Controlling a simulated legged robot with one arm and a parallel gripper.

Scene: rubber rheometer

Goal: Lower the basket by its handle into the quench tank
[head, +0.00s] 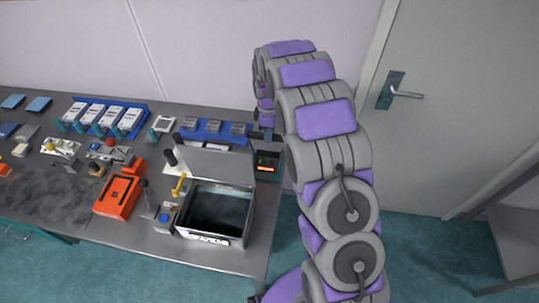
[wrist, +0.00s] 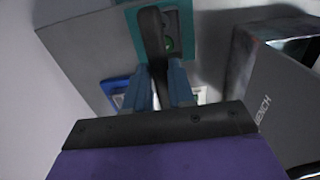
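The quench tank (head: 249,218) is an open dark-grey box with a label on its front, at the front right of the bench. Its lettered wall also shows at the right of the wrist view (wrist: 262,125), reading "ENCH". In the wrist view, my gripper (wrist: 163,68) has two blue fingers on either side of a black bar-like piece (wrist: 152,35). I cannot tell whether they touch it or whether it is the basket's handle. I cannot make out the basket clearly.
A dark box with a lit orange display (head: 267,166) stands right behind the tank. A yellow-handled piece (head: 180,186), a grey lever and an orange case (head: 118,195) are left of the tank. A blue rack (head: 105,117) stands farther left. The bench ends just right of the tank.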

